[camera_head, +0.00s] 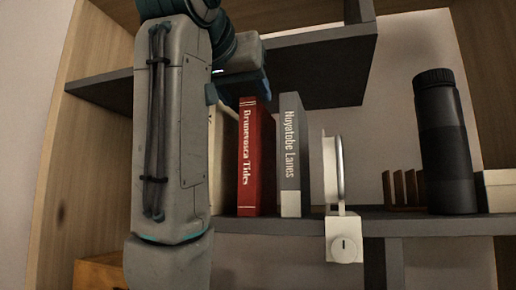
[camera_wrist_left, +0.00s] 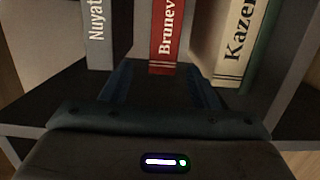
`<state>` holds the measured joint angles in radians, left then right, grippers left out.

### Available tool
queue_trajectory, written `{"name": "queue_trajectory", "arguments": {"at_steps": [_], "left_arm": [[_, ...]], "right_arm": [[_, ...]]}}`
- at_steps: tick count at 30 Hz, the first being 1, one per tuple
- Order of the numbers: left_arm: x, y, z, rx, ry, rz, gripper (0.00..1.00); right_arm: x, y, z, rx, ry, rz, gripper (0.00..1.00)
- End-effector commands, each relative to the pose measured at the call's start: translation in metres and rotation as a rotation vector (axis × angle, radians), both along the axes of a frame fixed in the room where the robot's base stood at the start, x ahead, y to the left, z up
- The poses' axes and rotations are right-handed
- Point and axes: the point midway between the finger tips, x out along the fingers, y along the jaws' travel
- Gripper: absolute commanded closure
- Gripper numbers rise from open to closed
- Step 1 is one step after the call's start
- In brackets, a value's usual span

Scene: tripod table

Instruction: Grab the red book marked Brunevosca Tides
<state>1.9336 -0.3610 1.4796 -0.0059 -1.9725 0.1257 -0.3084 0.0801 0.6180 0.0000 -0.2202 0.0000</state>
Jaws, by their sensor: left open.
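The red book marked Brunevosca Tides (camera_head: 257,165) stands upright on the shelf, spine facing out. It also shows at the top of the left wrist view (camera_wrist_left: 167,35), lined up with the gap between my fingers. My left gripper (camera_head: 238,88) is at the book's upper end in the head view, partly hidden by my arm. In the left wrist view my left gripper (camera_wrist_left: 161,78) is open, one finger on each side of the gap, with nothing held. I cannot tell whether the fingers touch the book. My right gripper is not in view.
A grey book, Nuyatobe Lanes (camera_head: 292,155), stands right of the red one. A cream book (camera_wrist_left: 238,42) stands on its other side. A white stand-like object (camera_head: 343,240), a slatted holder (camera_head: 403,188) and a black bottle (camera_head: 445,145) are further right. An upper shelf (camera_head: 315,65) overhangs.

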Motion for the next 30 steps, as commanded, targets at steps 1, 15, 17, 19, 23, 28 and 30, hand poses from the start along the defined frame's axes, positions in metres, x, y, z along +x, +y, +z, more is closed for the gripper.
{"name": "queue_trajectory", "arguments": {"at_steps": [1, 15, 17, 19, 23, 28, 30], "left_arm": [[0.008, -0.003, 0.002, 0.001, 0.004, -0.002, 0.45], [0.054, -0.012, -0.007, 0.000, 0.003, -0.001, 0.45], [0.062, -0.013, -0.009, -0.001, 0.004, -0.001, 0.45], [0.070, -0.016, -0.011, 0.000, 0.002, -0.001, 0.45], [0.077, -0.019, -0.014, 0.000, 0.001, 0.000, 0.45], [0.077, -0.019, -0.016, 0.000, 0.000, 0.001, 0.45], [0.077, -0.019, -0.016, 0.000, 0.000, 0.000, 0.51]], "right_arm": [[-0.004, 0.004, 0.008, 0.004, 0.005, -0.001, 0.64], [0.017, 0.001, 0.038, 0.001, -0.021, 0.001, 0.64], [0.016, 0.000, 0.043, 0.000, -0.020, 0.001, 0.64], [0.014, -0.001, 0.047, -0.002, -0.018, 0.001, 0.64], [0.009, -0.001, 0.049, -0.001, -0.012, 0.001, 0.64], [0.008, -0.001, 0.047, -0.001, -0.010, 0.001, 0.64], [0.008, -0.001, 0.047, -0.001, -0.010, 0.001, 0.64]]}}
